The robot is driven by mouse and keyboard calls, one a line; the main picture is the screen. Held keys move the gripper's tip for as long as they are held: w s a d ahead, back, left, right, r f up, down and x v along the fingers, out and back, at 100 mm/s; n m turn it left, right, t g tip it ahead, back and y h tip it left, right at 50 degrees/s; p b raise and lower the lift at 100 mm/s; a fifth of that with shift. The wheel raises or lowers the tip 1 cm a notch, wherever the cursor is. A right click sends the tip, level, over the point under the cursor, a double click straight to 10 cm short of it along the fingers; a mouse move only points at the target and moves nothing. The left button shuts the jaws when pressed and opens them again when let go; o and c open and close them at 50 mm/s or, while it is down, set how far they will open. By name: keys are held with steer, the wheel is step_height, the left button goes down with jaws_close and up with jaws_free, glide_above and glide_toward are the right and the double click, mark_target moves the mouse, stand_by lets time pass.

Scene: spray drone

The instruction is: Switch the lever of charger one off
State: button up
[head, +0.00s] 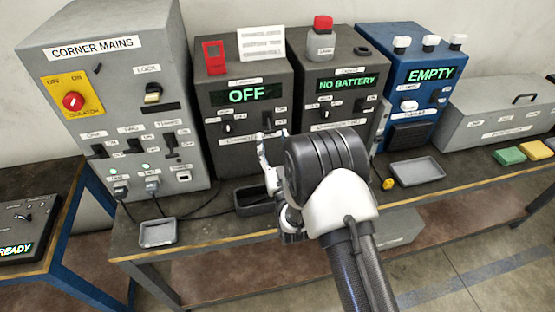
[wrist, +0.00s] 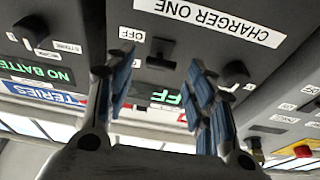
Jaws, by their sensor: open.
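Charger one (head: 212,95) is the dark box with a green OFF display (head: 249,95). Its black lever (wrist: 160,54) shows in the wrist view, with a small OFF label (wrist: 132,34) beside it. The CHARGER ONE plate (wrist: 208,20) appears upside down there. My gripper (head: 272,138) is in front of the lower right of charger one. In the wrist view my gripper (wrist: 158,78) is open, its blue-padded fingers on either side of the lever's line, with nothing held. I see no clear contact. I cannot tell the lever's position.
Charger two (head: 335,72), reading NO BATTERY, stands right of charger one. The corner mains box (head: 100,110) with a red isolator knob (head: 73,101) stands left. A black tray (head: 252,200) and grey trays (head: 158,233) lie on the bench in front, with cables nearby.

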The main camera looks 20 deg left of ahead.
steer(key=v, duration=0.8)
steer(key=shift+a, duration=0.1)
